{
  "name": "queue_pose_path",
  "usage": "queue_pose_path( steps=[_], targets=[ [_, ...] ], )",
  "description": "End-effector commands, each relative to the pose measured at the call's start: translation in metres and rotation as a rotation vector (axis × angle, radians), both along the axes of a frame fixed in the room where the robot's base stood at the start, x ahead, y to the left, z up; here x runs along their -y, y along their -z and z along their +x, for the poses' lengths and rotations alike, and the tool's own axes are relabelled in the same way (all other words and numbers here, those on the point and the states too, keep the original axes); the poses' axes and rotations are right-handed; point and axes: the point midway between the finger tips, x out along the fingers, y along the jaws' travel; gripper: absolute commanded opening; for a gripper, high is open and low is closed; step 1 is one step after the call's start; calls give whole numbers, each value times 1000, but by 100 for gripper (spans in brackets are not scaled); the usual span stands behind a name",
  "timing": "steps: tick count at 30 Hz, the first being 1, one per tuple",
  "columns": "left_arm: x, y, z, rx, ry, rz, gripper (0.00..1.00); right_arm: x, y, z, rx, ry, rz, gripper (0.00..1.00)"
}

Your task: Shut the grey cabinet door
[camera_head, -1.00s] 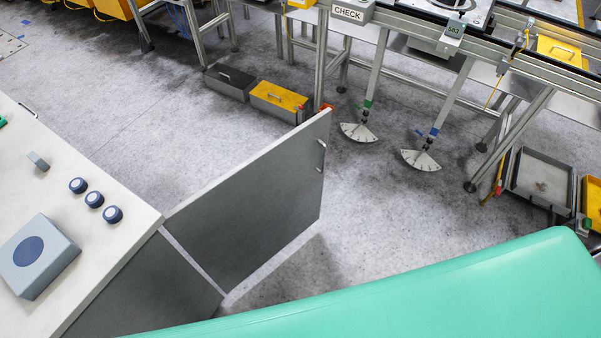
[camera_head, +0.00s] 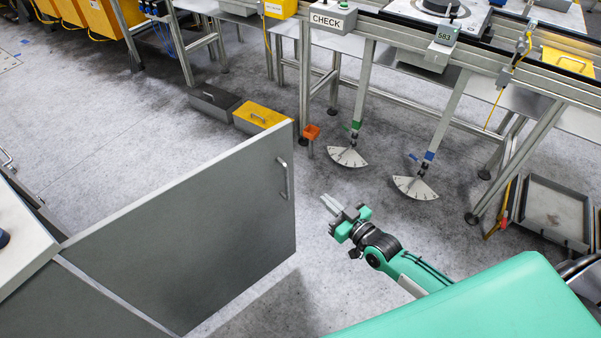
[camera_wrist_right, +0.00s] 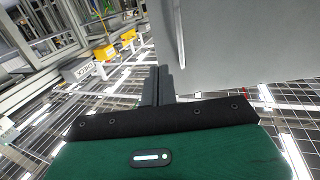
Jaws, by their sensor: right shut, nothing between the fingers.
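The grey cabinet door (camera_head: 195,225) stands wide open in the head view, hinged at the left on the cabinet (camera_head: 85,300). Its bar handle (camera_head: 283,178) is near the free edge at the right. My right gripper (camera_head: 330,203) is shut and empty. In the head view it appears to the right of the door's free edge, with a gap between them. In the right wrist view the shut fingers (camera_wrist_right: 158,86) point toward the door (camera_wrist_right: 240,45) and its handle (camera_wrist_right: 179,35); contact is not visible. My left gripper is not in view.
A steel conveyor frame (camera_head: 400,95) with a CHECK box (camera_head: 332,18) runs across the back. A dark bin (camera_head: 213,100) and a yellow-topped bin (camera_head: 262,116) stand on the floor behind the door. Floor around my right gripper is clear.

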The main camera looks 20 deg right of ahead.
Motion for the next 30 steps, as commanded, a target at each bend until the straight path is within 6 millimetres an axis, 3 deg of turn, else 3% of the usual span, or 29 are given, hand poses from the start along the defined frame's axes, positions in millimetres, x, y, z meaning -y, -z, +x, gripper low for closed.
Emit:
queue_pose_path(
  steps=[8, 24, 30],
  targets=[
    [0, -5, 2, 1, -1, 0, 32, -9, -14, 14, 29, -11, 16, 0],
    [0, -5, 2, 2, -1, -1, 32, -42, -13, 97, 26, -11, 15, 0],
    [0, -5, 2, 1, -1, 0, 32, -51, -12, 120, 26, -10, 13, 0]
  ],
)
